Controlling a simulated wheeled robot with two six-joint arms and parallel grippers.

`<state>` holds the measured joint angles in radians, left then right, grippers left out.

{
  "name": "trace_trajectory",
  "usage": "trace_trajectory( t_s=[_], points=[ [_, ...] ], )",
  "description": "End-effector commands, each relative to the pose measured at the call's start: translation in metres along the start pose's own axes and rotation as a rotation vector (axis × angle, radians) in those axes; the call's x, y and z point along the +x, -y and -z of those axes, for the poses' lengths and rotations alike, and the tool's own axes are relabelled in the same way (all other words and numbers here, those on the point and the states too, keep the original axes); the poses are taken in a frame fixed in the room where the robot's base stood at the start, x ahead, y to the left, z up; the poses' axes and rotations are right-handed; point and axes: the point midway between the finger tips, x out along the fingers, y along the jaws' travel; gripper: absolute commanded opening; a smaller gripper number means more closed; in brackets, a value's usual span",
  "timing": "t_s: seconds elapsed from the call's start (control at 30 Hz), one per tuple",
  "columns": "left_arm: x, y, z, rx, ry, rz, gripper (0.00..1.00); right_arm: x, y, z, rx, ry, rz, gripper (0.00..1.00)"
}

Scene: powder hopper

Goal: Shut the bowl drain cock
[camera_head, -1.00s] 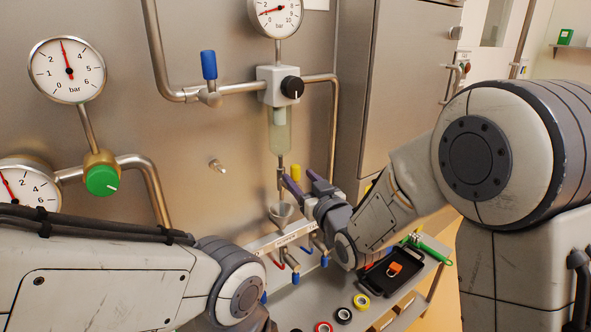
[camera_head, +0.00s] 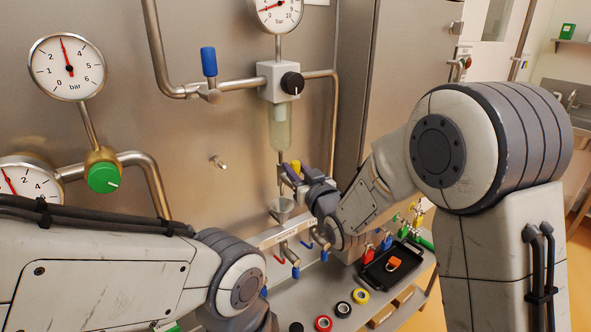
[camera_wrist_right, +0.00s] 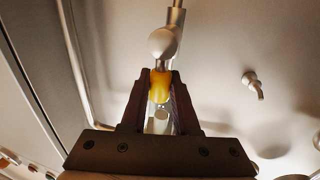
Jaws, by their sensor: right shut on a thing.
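The bowl drain cock is under the clear bowl (camera_head: 280,128), on the thin pipe in front of the steel panel. Its yellow handle (camera_head: 296,166) shows at the fingertips of my right gripper (camera_head: 292,174). In the right wrist view the yellow handle (camera_wrist_right: 160,86) sits between the two dark fingers (camera_wrist_right: 160,105), which are shut on it. A round metal cock body (camera_wrist_right: 164,43) shows just beyond the handle. My left arm comes in at the lower left, and its gripper is out of the picture.
A metal funnel (camera_head: 281,210) stands just below the drain pipe. A labelled rail with small blue and red valve levers is below it. A black tray (camera_head: 390,268) with an orange item and several tape rolls lie on the bench. A black knob (camera_head: 292,83) is above the bowl.

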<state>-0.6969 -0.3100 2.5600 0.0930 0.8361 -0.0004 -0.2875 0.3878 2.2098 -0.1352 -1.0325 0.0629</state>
Motion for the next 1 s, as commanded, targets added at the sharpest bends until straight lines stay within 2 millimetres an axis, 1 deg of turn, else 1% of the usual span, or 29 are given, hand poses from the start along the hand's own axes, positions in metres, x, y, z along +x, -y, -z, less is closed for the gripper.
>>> trace_trajectory(
  t_s=[0.17,0.37,1.0],
  points=[
    [0.014,0.001,-0.001,0.0,0.0,0.0,0.59,-0.001,0.003,-0.004,-0.047,-0.012,0.002,0.0],
    [0.043,0.003,-0.002,0.0,0.0,0.0,0.59,-0.002,0.008,-0.008,-0.166,-0.042,0.001,0.0],
    [0.162,0.012,-0.009,0.0,0.0,0.0,0.59,-0.008,0.031,-0.022,-0.749,-0.175,-0.001,0.0]
  ],
)
